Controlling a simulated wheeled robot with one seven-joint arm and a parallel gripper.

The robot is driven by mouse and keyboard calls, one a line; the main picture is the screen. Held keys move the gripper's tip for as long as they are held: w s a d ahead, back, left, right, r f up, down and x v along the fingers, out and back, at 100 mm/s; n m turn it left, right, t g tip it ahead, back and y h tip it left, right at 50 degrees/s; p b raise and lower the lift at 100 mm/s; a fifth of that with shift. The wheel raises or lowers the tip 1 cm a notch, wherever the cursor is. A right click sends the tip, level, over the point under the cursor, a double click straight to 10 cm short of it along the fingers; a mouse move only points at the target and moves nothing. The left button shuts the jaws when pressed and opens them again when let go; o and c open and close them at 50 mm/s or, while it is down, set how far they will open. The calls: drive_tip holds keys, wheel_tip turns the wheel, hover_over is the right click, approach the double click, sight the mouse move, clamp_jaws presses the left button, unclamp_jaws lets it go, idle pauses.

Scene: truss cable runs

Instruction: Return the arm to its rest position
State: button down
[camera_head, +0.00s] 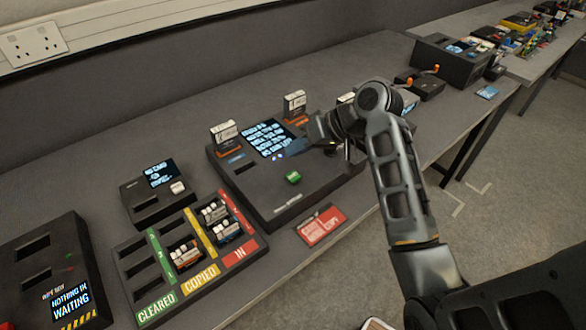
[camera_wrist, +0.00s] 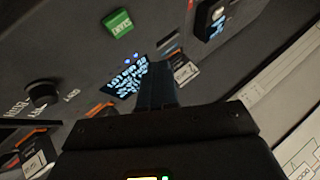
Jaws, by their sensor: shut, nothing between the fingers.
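My gripper (camera_head: 322,138) is above the right part of a dark copier-like console (camera_head: 295,200), with its fingers pointing left in the head view. In the wrist view my gripper (camera_wrist: 156,72) shows as dark fingers close together, shut and empty, over the console's lit screen (camera_wrist: 128,80). My arm reaches in from the lower right and bends at a raised elbow joint. Part of the console is hidden behind my gripper. The console has a green button (camera_head: 293,178), also seen in the wrist view (camera_wrist: 118,22), and a screen (camera_head: 270,140).
Upright cards stand at the console's back, one left (camera_head: 225,135) and one right (camera_head: 295,105). A tray (camera_head: 190,309) with card slots, a small screen box (camera_head: 152,193) and a "nothing in waiting" box (camera_head: 35,255) stand left. A red label (camera_head: 322,226) lies in front. Open floor is right.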

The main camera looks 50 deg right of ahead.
idle(0.8)
